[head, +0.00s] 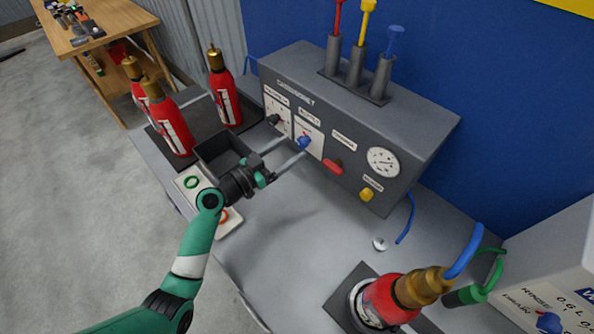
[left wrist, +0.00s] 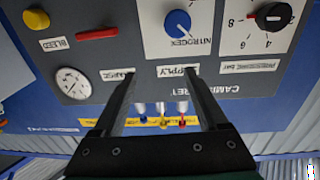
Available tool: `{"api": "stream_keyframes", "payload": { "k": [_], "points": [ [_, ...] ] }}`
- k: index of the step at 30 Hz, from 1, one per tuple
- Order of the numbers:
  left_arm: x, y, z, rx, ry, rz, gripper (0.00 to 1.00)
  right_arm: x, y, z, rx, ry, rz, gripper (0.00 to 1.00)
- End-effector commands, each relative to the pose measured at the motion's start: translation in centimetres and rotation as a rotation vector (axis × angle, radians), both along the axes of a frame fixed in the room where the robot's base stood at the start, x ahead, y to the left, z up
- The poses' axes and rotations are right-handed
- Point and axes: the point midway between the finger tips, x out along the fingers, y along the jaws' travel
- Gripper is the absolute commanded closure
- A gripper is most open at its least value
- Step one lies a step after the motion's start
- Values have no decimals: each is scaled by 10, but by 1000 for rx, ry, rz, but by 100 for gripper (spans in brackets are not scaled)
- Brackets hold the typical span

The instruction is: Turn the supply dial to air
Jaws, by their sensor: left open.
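The supply dial is a blue knob (head: 304,141) on a white plate in the middle of the grey panel's front. It also shows in the left wrist view (left wrist: 177,22), where the picture is upside down. A pale mark on the knob points towards the "NITROGEN" lettering (left wrist: 190,42); I cannot read an air label. My left gripper (head: 294,147) is open, its two fingers pointing at the panel close to the dial. The fingers (left wrist: 160,72) show apart in the wrist view with nothing between them; I cannot tell whether they touch the panel. My right gripper is not in view.
On the panel are a black dial (head: 274,119), a red lever (head: 333,167), a yellow knob (head: 366,195) and a gauge (head: 383,162). Red extinguishers (head: 225,97) stand left. Another extinguisher (head: 383,300) stands front right. The bench middle (head: 300,215) is mostly clear.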

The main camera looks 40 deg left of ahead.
Motion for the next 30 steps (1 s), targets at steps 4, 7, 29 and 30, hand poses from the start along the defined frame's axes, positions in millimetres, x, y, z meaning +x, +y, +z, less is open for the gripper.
{"api": "stream_keyframes", "payload": {
  "k": [4,7,29,30],
  "points": [
    [-13,23,-52,-12,21,51,24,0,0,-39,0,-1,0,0],
    [-15,28,-52,-11,21,60,24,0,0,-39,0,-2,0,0],
    [61,24,-49,-10,20,58,24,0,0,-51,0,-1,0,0],
    [61,24,-49,-10,20,59,24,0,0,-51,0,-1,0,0]
  ]
}}
